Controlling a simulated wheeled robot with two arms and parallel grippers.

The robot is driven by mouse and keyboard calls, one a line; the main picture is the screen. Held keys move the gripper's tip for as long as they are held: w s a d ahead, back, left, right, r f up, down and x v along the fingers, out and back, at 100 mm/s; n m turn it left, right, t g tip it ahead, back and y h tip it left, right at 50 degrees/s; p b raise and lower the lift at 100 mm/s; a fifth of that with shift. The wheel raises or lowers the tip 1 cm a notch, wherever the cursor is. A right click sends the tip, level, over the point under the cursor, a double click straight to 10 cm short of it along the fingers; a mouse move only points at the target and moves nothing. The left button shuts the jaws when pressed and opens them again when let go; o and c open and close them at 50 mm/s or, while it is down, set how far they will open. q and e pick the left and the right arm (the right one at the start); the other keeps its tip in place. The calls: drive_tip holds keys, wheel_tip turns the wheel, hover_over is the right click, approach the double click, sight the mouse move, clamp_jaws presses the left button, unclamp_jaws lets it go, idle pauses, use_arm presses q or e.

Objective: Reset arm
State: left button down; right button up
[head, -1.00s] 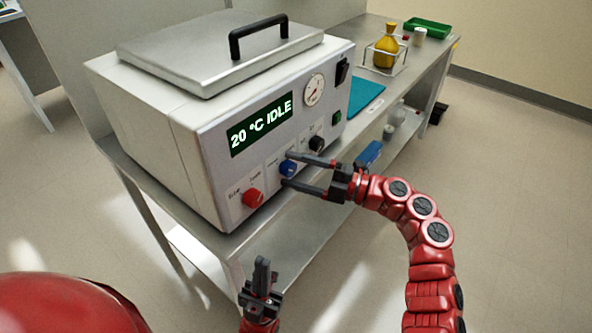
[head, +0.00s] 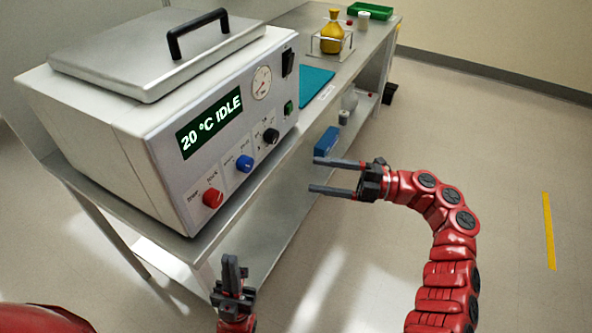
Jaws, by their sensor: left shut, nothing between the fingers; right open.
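My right gripper (head: 316,175) is open and empty, its two dark fingers pointing left toward the white device (head: 95,125). It hangs apart from the device, right of its front panel, over the floor side of the bench. My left gripper (head: 231,262) is shut and empty at the bottom centre, pointing up, in front of the bench edge. The device's panel carries a red knob (head: 213,198), a blue knob (head: 244,163) and a black knob (head: 270,136). Its display (head: 209,122) reads 20 °C IDLE.
A metal bench (head: 345,72) holds the device, a teal mat (head: 305,85), a yellow flask (head: 332,38) in a wire rack and a green tray (head: 370,11). A blue item (head: 327,141) lies on the lower shelf.

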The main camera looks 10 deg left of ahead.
drive_tip(key=shift+d, duration=0.85)
